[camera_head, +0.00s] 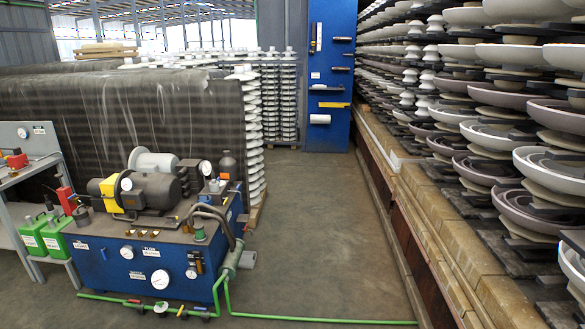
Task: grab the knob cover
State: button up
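I cannot pick out a knob cover for sure. A blue hydraulic unit (118,262) stands at the lower left and carries several small fittings, gauges and valves. A small green-topped fitting (199,232) sits on its top near the right end. A grey motor (152,190) with a yellow part lies on top. Red-handled items (66,200) are at the left by a grey bench (30,178). These parts are too small to tell if any is a knob cover. My gripper is not in view.
Green pipes (300,319) run along the floor in front of the unit. Insulator stacks (540,120) fill the right side above a brick ledge (440,225). A blue cabinet (331,60) stands at the back. The floor aisle (320,220) in the middle is clear.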

aim_at(214, 185)
jog(key=i+u, duration=0.1)
jog(key=i, duration=0.7)
jog(key=i+l, duration=0.1)
jog(key=i, duration=0.7)
jog(key=i+l+u, duration=0.15)
jog(key=i, duration=0.65)
jog(key=i+u, duration=0.4)
jog(key=i+l+u, duration=0.1)
jog(key=i+u, duration=0.3)
jog(key=i+l+u, duration=0.15)
jog(key=u, duration=0.3)
jog(key=i+l+u, duration=0.65)
jog(key=u, duration=0.15)
jog(key=i+l+u, duration=0.25)
jog(key=u, duration=0.2)
jog(key=i+l+u, duration=0.2)
jog(key=l+u, duration=0.2)
jog(key=l, duration=0.15)
jog(key=i+l+u, duration=0.1)
jog(key=l+u, duration=0.3)
